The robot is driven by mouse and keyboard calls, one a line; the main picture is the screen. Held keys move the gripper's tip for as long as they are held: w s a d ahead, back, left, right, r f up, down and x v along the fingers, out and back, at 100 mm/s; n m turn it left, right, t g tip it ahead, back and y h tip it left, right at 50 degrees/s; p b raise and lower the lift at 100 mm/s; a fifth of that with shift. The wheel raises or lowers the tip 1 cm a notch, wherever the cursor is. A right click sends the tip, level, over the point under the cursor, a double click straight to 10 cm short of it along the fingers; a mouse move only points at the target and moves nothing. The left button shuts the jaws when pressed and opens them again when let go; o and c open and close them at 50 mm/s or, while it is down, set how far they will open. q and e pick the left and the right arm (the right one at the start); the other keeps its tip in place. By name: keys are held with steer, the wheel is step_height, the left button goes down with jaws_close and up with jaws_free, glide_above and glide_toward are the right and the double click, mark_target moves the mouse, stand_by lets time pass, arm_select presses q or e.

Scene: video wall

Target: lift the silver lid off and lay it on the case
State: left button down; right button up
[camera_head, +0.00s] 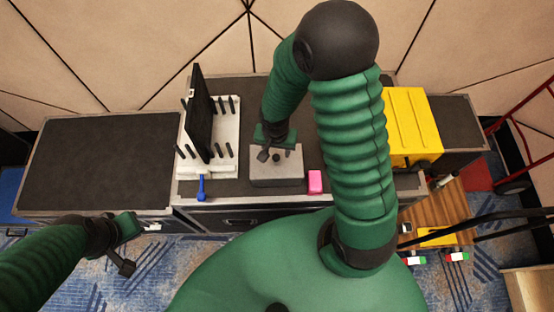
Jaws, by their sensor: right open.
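A grey box with a flat silver lid (289,169) sits on the dark-topped case (245,198) in the middle. A small dark knob-like part shows on the lid's top, near the fingers. My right gripper (272,153) is over the back part of the lid, pointing down, with its fingers open. I cannot tell whether the fingers touch the lid. My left gripper (127,248) is low at the left, in front of the left case (95,165) and away from the lid. Its finger gap does not show clearly.
A white rack (226,150) with black pegs and a dark upright panel (199,110) stands left of the box. A blue tool (201,187), a pink block (315,182) and a yellow box (411,122) are nearby. The left case's top is bare.

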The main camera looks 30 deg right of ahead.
mark_target(276, 157)
step_height(276, 157, down, 3)
steer(key=shift+s+f, duration=0.1)
steer(key=shift+f, duration=0.05)
steer(key=shift+w+a+f, duration=0.2)
steer(key=shift+f, duration=0.15)
steer(key=shift+a, duration=0.1)
steer(key=shift+c, duration=0.8)
steer(key=shift+s, duration=0.1)
jaws_close()
